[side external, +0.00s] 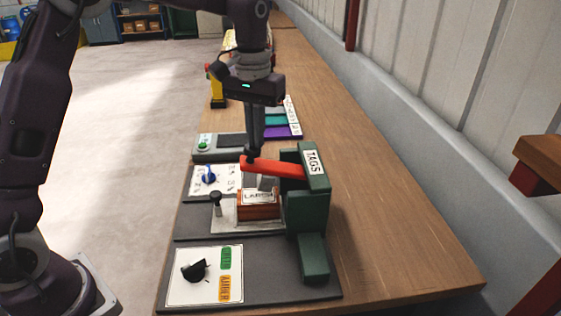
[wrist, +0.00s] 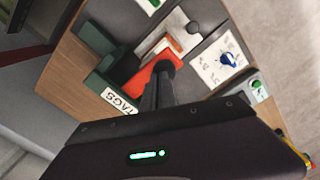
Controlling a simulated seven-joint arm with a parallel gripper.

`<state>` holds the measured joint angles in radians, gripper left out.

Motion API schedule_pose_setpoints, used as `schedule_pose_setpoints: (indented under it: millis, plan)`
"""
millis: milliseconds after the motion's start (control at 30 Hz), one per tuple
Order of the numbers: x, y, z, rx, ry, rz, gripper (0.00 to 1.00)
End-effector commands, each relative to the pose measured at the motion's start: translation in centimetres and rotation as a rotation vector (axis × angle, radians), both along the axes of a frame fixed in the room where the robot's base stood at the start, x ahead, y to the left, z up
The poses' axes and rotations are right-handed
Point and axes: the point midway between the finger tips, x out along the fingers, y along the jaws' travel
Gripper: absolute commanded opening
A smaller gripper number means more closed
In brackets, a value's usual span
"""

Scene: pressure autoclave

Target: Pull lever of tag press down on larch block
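The green tag press (side external: 307,208) stands on a dark base plate on the bench, with a white label reading TAGS. Its red lever (side external: 280,167) reaches left from the press, nearly level, over the block. The reddish larch block (side external: 257,211) sits under it on a light plate, topped by a white label; a grey press head is just above the label. My gripper (side external: 252,158) points down at the lever's left end, at or touching its dark tip. In the wrist view the fingers (wrist: 165,78) look close together at the red lever (wrist: 150,83). What lies between the fingertips is hidden.
A black knob (side external: 195,270) on a white panel is in front, and a blue knob (side external: 208,177) on another panel is behind left. A black-topped post (side external: 215,199) stands beside the block. Coloured strips (side external: 282,130) lie behind. The bench right of the press is clear.

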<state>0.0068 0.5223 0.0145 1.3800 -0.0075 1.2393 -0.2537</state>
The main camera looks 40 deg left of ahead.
Motion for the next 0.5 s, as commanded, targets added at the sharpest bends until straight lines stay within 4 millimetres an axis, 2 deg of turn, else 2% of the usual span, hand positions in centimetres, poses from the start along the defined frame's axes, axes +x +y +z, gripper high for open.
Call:
schedule_pose_setpoints:
  millis: [500]
  plan:
    - [0.0,0.0,-2.6,-0.001,0.001,0.0,0.0]
